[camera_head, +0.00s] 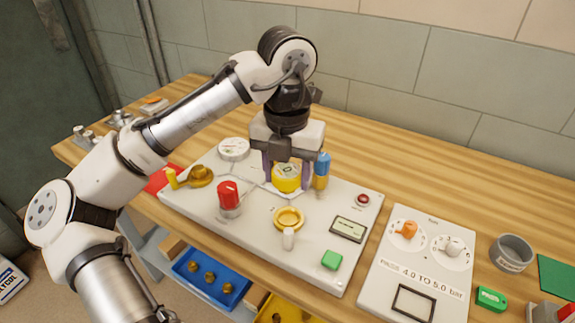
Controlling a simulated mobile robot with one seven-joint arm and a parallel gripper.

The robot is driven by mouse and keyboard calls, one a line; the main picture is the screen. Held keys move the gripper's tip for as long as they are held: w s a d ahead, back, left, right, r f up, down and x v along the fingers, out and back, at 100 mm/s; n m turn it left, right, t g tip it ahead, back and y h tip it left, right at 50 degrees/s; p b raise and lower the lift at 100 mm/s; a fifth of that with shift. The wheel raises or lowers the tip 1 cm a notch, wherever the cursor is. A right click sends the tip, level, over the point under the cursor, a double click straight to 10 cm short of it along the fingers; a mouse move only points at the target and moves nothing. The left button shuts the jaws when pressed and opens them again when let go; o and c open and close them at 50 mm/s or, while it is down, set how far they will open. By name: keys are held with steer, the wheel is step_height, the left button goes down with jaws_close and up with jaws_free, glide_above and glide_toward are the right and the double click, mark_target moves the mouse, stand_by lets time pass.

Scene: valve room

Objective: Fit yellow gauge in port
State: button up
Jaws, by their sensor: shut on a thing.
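The yellow gauge (287,172) is a short round piece with a yellow body and a pale yellow face turned up. My gripper (286,182) points down over the back of the light grey panel (258,243) and is shut on the gauge, with one finger on each side. The gauge is at or just above the panel; I cannot tell whether it touches. What lies under it is hidden. A yellow ring-shaped fitting (289,217) with a hollow-looking middle sits on the panel in front of the gauge; I cannot tell if it is the port.
A blue and yellow cylinder (321,171) stands close right of my gripper. A white round gauge (233,149), a brass valve (200,176) and a red knob (229,195) are left. A second panel (415,270) and grey cup (511,253) are right.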

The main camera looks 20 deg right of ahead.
mark_target(288, 192)
steer(key=shift+s+d, duration=0.1)
steer(key=shift+s, duration=0.15)
step_height(288, 192, down, 4)
steer(key=b, duration=0.5)
steer(key=shift+f, duration=0.25)
steer(key=shift+f+b, duration=0.35)
steer(key=shift+f, duration=0.7)
steer(key=shift+p, duration=0.65)
steer(key=shift+f+p, duration=0.4)
steer(key=shift+f, duration=0.65)
stand_by(2.0)
steer(key=o, duration=1.2)
